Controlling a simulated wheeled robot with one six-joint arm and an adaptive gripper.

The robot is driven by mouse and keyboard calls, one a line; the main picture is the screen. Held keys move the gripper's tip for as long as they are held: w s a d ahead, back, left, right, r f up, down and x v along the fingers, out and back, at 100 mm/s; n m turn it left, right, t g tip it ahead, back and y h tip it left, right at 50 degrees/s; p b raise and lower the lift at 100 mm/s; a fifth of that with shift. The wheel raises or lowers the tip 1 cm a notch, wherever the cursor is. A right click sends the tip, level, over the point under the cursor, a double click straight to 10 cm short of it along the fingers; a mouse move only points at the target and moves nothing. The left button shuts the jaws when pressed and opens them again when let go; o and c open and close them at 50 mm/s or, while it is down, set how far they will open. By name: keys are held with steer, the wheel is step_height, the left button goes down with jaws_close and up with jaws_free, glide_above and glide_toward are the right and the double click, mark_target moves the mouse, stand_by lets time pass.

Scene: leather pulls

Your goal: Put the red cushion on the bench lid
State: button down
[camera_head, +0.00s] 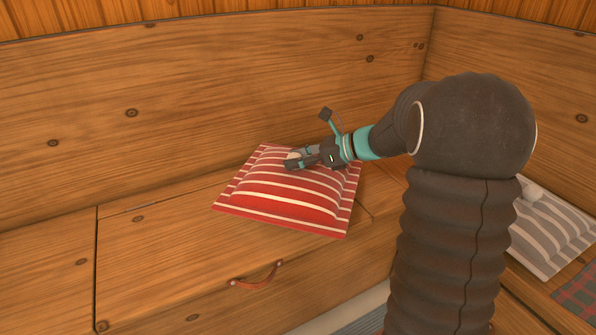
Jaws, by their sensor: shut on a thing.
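The red cushion (285,197) with white stripes is over the right part of the wooden bench lid (160,228), tilted to the picture. I cannot tell whether its underside touches the lid. My gripper (294,160) is at the cushion's upper middle, reaching in from the right. It is shut on the cushion, and the pinched part is partly hidden by the fingers. The lid has a brown leather pull (258,276) at its front edge.
The wooden backrest (220,95) rises behind the bench. A grey striped cushion (550,230) lies on the right-hand bench, beside a plaid cloth (578,296). The lid's left part is clear. My arm hides part of the corner.

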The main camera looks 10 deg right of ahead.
mark_target(302, 169)
steer(key=shift+f+b, duration=0.3)
steer(key=shift+f, duration=1.5)
steer(key=c, duration=0.7)
jaws_free()
steer(key=shift+f, duration=0.1)
steer(key=shift+o, duration=0.2)
